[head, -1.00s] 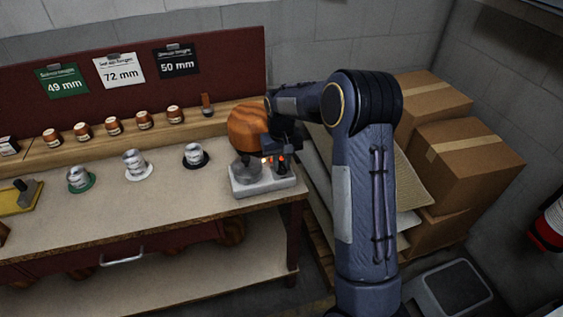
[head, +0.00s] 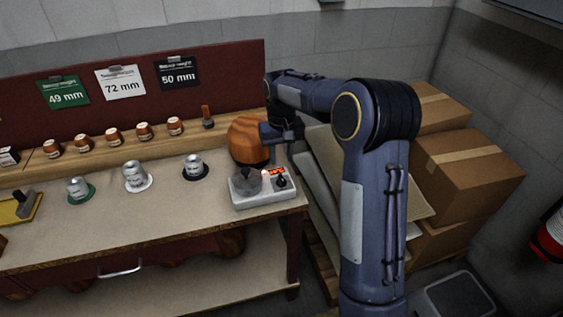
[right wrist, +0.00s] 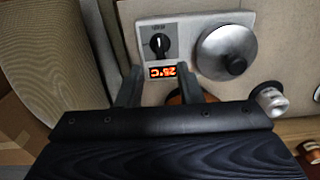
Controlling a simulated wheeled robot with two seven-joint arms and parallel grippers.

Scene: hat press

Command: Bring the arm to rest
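My right gripper (head: 277,135) hovers above the back right of a grey heater unit (head: 247,204), in front of and beside a brown wooden block (head: 247,140). In the right wrist view its two fingers (right wrist: 158,85) are apart with nothing between them. The unit's black knob (right wrist: 160,44), red display (right wrist: 162,72) reading about 25 °C and round metal lid (right wrist: 226,47) show beyond the fingertips. The knob also shows clear of the gripper in the head view (head: 281,182). My left gripper is in neither view.
Metal pieces on green (head: 79,188), white (head: 135,175) and black (head: 195,167) discs stand on the workbench (head: 130,222). Several small brown jars line the back shelf. Cardboard boxes (head: 466,170) are stacked right of my arm. The bench front is mostly clear.

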